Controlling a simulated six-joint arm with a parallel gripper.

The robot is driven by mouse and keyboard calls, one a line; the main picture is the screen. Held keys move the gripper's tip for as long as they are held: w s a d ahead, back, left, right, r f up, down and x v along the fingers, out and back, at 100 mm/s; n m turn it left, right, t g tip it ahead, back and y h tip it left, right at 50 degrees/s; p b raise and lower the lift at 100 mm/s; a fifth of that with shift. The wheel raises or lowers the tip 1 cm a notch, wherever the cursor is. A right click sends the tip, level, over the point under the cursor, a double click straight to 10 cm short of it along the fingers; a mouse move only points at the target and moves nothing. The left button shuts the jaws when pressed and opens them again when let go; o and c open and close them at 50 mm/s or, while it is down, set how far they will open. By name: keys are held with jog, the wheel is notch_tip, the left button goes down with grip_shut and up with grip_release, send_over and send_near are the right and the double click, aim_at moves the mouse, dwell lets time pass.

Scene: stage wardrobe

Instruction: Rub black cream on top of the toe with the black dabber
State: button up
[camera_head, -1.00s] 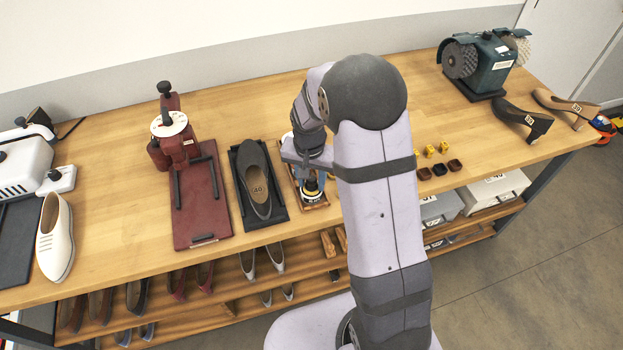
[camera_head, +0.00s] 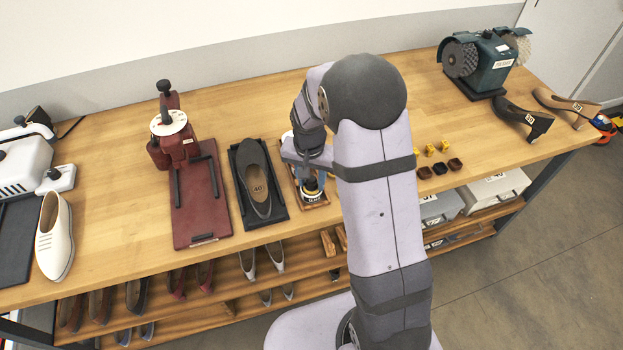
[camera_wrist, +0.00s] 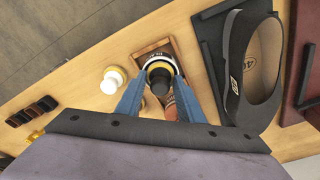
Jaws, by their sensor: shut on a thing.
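The dark grey shoe (camera_head: 250,158), size 40 on its insole, lies in a black tray (camera_head: 281,215) left of my gripper. Its closed toe points to the back of the bench. In the wrist view the shoe (camera_wrist: 241,112) is at the right. My gripper (camera_wrist: 159,77) is shut on the black dabber (camera_wrist: 160,74), its blue fingers on either side. The dabber is at a jar with a white label ring (camera_wrist: 156,59); this jar (camera_head: 312,196) also shows in the head view. Whether the dabber's tip is inside the jar is hidden.
A wooden tray (camera_wrist: 141,52) is under the jar. A white-topped jar (camera_wrist: 110,82) stands beside it. A red press (camera_head: 203,200) stands left of the shoe. A brush machine (camera_head: 478,65) stands at the back right.

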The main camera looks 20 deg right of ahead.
jog(key=shift+r, duration=0.15)
jog(key=shift+r+p, duration=2.5)
jog(key=shift+r, duration=0.4)
jog(key=shift+r+p, duration=0.55)
jog(key=shift+p, duration=0.3)
jog(key=shift+f, duration=0.3)
jog(key=shift+f+b, duration=2.1)
jog(key=shift+f, duration=0.35)
jog(key=shift+f+b, duration=0.55)
jog(key=shift+f, duration=0.3)
